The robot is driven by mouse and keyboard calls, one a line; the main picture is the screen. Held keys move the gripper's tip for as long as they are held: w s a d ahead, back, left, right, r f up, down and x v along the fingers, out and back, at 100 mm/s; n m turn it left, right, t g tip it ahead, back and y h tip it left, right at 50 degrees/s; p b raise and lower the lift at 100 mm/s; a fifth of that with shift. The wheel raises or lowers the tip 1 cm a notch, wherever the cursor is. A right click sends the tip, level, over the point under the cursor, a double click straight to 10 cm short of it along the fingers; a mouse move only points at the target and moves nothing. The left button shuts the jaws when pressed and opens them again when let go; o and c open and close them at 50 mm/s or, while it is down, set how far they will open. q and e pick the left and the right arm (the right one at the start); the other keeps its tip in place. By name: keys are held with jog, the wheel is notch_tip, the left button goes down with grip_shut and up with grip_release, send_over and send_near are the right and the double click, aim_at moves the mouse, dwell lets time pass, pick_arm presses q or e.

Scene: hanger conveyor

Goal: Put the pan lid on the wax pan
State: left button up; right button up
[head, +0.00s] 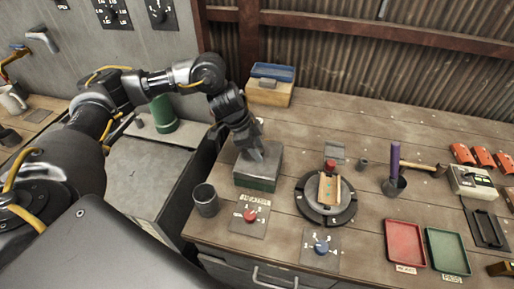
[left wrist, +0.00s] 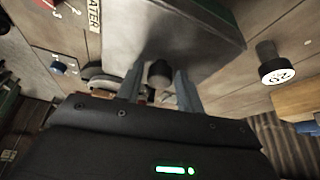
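The wax pan (head: 256,184) is a dark green box on the bench, left of centre in the head view; its green side also shows in the left wrist view (left wrist: 222,18). The flat grey pan lid (head: 242,172) lies on top of it and looks level. A dark round knob (left wrist: 160,73) stands on the grey surface. My left gripper (head: 256,154) reaches down over the lid. In the left wrist view its two fingers (left wrist: 160,92) stand apart on either side of the knob, with gaps showing. My right gripper is not in view.
A dark cup (head: 205,200) and the red heater knob (head: 250,215) are close in front of the pan. A round turntable (head: 311,209) stands to its right. A blue tray on a wooden block (head: 268,93) is behind. Red (head: 404,247) and green (head: 447,252) trays lie at the right.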

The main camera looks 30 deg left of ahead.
pick_arm(q)
jog(key=o, duration=0.6)
jog(key=shift+c, duration=0.2)
jog(key=b+v, duration=0.1)
jog(key=v, duration=1)
